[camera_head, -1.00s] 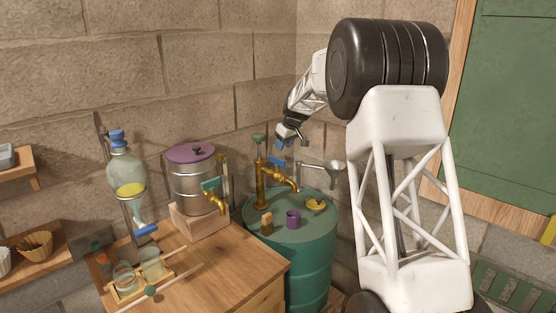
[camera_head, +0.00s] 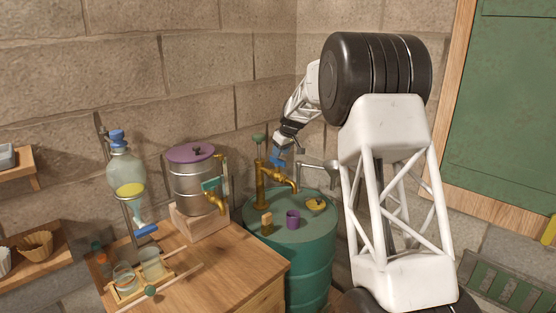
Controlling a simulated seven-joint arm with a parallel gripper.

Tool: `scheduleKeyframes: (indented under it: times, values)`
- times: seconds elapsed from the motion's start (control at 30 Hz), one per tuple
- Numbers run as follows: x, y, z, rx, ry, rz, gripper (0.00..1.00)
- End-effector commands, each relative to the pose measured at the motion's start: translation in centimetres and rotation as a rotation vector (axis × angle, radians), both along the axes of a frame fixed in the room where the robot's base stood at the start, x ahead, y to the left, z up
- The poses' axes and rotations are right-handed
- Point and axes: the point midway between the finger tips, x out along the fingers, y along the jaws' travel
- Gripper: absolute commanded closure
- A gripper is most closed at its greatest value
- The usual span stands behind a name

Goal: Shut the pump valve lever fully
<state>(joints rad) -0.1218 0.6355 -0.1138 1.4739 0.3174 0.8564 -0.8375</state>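The brass pump (camera_head: 262,185) stands upright on top of the green drum (camera_head: 307,256), with its spout pointing right. A small blue piece (camera_head: 275,158), which looks like the valve lever, shows beside the pump's upper part. My gripper (camera_head: 279,147) points down from above, right over this blue piece. They overlap in the view, and I cannot tell whether they touch. The fingers are small and dark and partly merge with the blue, so their opening is unclear. The lever's exact angle is also hard to make out.
A purple cup (camera_head: 292,219), a yellow item (camera_head: 315,203) and a small wooden block (camera_head: 267,222) sit on the drum. A steel still (camera_head: 190,185) with a purple lid and glassware stand on the wooden bench (camera_head: 220,265) at left. A grey arm-like part (camera_head: 318,163) reaches right behind my arm.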

Motion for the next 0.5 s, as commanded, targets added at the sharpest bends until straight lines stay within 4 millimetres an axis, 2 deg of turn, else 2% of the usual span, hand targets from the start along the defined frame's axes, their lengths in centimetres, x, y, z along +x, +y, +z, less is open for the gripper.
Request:
scheduleKeyframes:
  times: [0.2,0.5]
  values:
    - [0.7,0.7,-2.4,0.001,0.001,0.000,0.60]
    - [1.1,1.2,-4.0,0.000,0.000,0.000,0.60]
